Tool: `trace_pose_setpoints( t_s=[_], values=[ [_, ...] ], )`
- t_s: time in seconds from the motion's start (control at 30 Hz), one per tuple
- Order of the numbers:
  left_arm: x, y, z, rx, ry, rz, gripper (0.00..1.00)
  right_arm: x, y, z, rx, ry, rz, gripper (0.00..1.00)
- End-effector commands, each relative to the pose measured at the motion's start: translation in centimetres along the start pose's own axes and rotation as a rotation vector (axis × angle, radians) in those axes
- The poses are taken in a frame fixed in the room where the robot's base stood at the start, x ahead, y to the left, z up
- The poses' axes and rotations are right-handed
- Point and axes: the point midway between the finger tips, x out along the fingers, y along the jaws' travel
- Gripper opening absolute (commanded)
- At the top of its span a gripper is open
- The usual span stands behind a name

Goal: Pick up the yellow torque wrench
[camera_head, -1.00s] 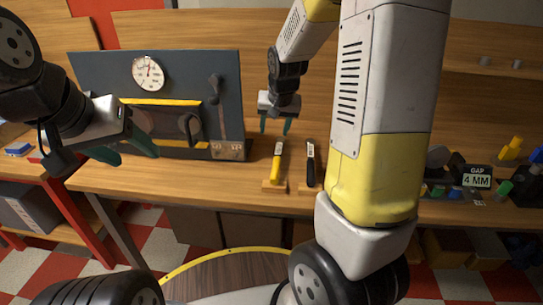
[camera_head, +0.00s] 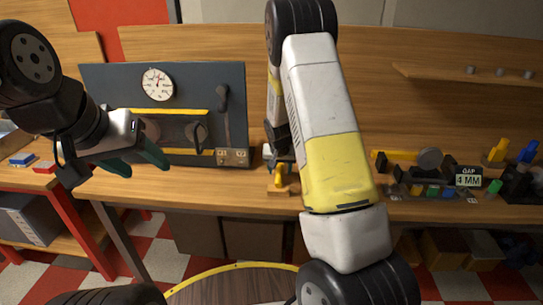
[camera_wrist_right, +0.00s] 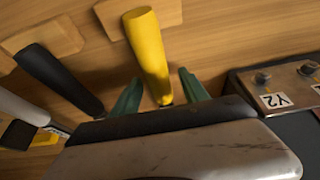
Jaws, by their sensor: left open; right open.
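The yellow torque wrench (camera_head: 279,179) lies on the wooden bench, its handle end at a small wooden block (camera_head: 280,192). In the right wrist view the yellow handle (camera_wrist_right: 149,50) points away from the gripper and lies between the two green fingers. My right gripper (camera_wrist_right: 158,85) is open around it, with visible gaps on both sides. The wrench's other end is hidden by the gripper body. In the head view my right arm hides most of that gripper. My left gripper (camera_head: 140,162) is open and empty in front of the dark panel, away from the wrench.
A black-handled tool (camera_wrist_right: 60,80) lies beside the wrench on its own wooden block (camera_wrist_right: 42,38). The dark panel (camera_head: 100,90) with a gauge (camera_head: 157,84) stands left of the wrench. A "4 MM" gap display (camera_head: 468,177) and several small parts are at the right.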

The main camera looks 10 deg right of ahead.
Motion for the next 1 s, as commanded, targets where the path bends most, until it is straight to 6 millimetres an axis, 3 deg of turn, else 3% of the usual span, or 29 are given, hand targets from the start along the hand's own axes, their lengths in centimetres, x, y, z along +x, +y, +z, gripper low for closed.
trace_pose_setpoints(
  t_s=[0.33, 0.6, 1.0],
  values=[
    [0.0, 0.0, 0.0, 0.0, 0.0, 0.0, 0.58, 0.85, -0.05, -0.04, 0.0, 0.001, -0.001, 0.5],
    [-0.01, 0.0, 0.0, 0.0, 0.0, 0.0, 0.58, 0.83, -0.05, -0.02, 0.0, 0.001, -0.001, 0.0],
    [0.0, 0.0, 0.0, 0.0, 0.0, 0.0, 0.58, 0.58, -0.08, -0.2, 0.0, 0.003, -0.002, 0.0]
  ],
)
